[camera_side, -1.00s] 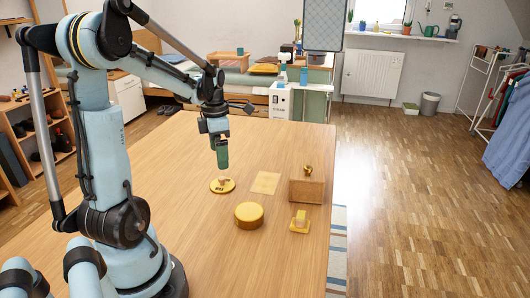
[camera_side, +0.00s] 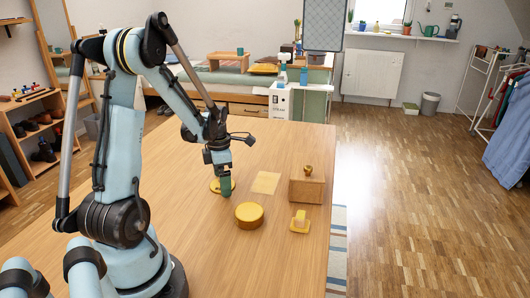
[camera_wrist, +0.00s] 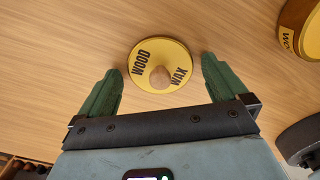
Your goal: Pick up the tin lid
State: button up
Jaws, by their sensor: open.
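The tin lid (camera_wrist: 178,52) is a flat yellow disc lettered WOOD WAX with a small round knob. It lies on the table, and in the side view the lid (camera_side: 213,187) is partly hidden behind my gripper (camera_side: 226,190). In the wrist view my gripper (camera_wrist: 160,68) is open, with its two green fingers apart and the lid seen between their tips. Nothing is held. Whether the fingertips are at the lid's height I cannot tell.
A round yellow tin (camera_side: 249,216) stands close in front, its edge also showing in the wrist view (camera_wrist: 303,30). A wooden box (camera_side: 307,189) with a knob, a small yellow piece with a block (camera_side: 300,224) and a pale square (camera_side: 265,183) lie to the right.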

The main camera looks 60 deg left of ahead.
jog(key=c, duration=0.9)
jog(key=shift+c, duration=0.2)
jog(key=shift+r, duration=0.5)
jog(key=r, duration=0.3)
jog(key=shift+w+d+r, duration=0.1)
jog(key=shift+d+r, duration=0.25)
jog(key=shift+d, duration=0.05)
jog(key=w+d+r, duration=0.2)
jog(key=d+r, duration=0.4)
jog(key=d, duration=0.4)
jog(key=m, duration=0.5)
send_over(249, 211)
jog(key=shift+f, duration=3.5)
